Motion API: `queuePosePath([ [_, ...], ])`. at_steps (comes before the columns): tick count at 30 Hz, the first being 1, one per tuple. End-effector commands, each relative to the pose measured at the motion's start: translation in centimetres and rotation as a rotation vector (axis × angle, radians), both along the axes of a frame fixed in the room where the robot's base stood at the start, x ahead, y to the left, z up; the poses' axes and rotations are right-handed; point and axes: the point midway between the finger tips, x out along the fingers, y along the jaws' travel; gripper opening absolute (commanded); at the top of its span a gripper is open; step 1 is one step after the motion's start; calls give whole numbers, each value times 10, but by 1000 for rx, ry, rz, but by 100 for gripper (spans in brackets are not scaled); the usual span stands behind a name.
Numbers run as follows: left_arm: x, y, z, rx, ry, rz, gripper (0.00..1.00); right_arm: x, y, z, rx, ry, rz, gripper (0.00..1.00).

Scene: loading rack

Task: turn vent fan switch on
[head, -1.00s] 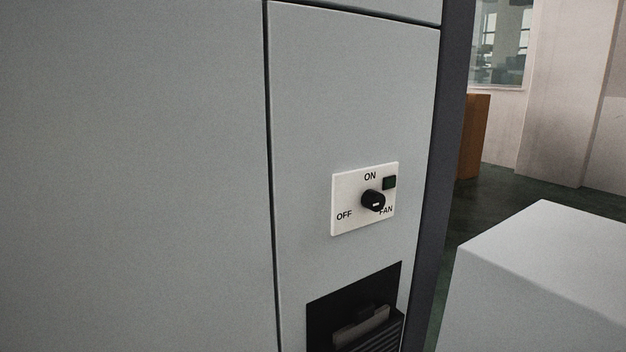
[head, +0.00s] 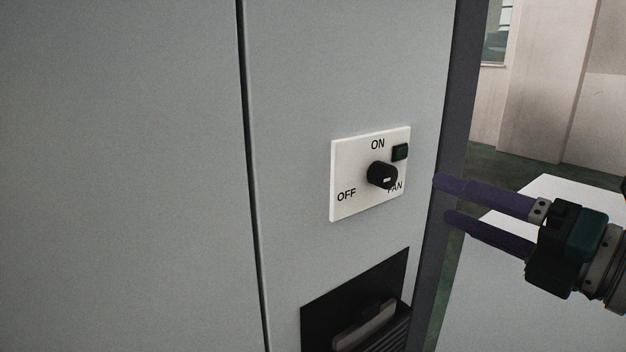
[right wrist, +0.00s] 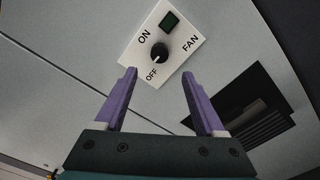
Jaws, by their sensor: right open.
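The white fan switch plate (head: 345,170) is on the grey cabinet front, marked ON, OFF and FAN. Its black round knob (head: 380,174) has a small white mark. In the right wrist view the mark on the knob (right wrist: 160,52) is on the side towards OFF. A dark green indicator (head: 400,152) at the plate's upper right looks unlit. My right gripper (head: 442,198) is open and empty, with purple fingers to the right of the plate, apart from the knob. In the right wrist view the knob appears just beyond the fingertips (right wrist: 158,73). My left gripper is out of view.
Below the plate is a dark recess (head: 318,318) with a grey piece in it. A pale block (head: 560,185) stands at the right, behind my right gripper. The cabinet front (head: 120,180) left of the plate is flat and clear.

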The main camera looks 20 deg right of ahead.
Motion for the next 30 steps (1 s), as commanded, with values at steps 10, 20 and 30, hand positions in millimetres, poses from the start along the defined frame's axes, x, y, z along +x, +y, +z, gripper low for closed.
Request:
queuePosePath([
  [10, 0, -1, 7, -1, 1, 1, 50, 50, 17, 3, 7, -2, -2, 72],
  [20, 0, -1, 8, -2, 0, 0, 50, 86, 30, 1, 7, 0, -2, 72],
  [30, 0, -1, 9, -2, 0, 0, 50, 90, 32, 1, 7, 1, -2, 72],
])
